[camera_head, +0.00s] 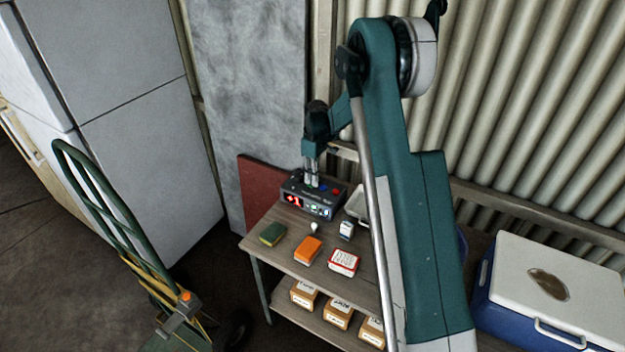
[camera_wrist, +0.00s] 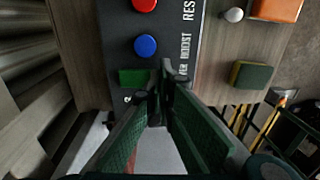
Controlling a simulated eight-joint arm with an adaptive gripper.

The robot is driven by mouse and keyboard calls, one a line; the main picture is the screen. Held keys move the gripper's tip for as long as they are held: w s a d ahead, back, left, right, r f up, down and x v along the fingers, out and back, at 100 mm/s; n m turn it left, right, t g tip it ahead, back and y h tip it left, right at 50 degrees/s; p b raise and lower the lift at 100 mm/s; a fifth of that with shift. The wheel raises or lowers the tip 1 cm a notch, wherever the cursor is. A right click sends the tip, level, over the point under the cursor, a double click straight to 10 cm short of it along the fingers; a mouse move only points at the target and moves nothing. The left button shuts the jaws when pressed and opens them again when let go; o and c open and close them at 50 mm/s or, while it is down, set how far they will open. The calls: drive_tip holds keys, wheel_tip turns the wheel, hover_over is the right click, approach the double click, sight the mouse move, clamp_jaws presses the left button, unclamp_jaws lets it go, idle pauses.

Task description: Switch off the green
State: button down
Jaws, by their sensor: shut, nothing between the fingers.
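A dark control box (camera_head: 322,213) stands at the back of the wooden bench, with a lit red and green display on its front. In the wrist view its top (camera_wrist: 120,28) carries a green rectangular switch (camera_wrist: 131,78), a round blue button (camera_wrist: 145,45) and a round red button (camera_wrist: 144,5). My gripper (camera_head: 313,185) points down at the box top in the head view, hiding the green switch there. In the wrist view my gripper (camera_wrist: 165,76) is shut and empty, its tips beside the green switch's right end. I cannot tell whether they touch it.
On the bench (camera_head: 284,258) lie a green sponge (camera_head: 272,234), an orange block (camera_head: 308,251), a white-and-red box (camera_head: 343,263) and a small white carton (camera_head: 346,230). Boxes (camera_head: 338,314) fill the shelf below. A hand truck (camera_head: 110,220) stands left, a cooler (camera_head: 548,300) right.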

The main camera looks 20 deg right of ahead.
drive_tip(key=shift+s+a+f+t+h+b, duration=0.2)
drive_tip(key=shift+f+t+h+b, duration=0.2)
drive_tip(key=shift+f+b, duration=0.1)
drive_tip(key=shift+r, duration=0.15)
drive_tip(key=shift+w+d, duration=0.1)
drive_tip(key=shift+w+d+r, duration=0.1)
drive_tip(key=shift+w+d, duration=0.05)
drive_tip(key=shift+w+d+r, duration=0.2)
drive_tip(key=shift+w+d, duration=0.15)
drive_tip(key=shift+r, duration=0.1)
wheel_tip(320, 180, up, 14)
drive_tip(key=s+a+p, duration=0.1)
drive_tip(key=shift+s+a, duration=0.2)
idle(0.6)
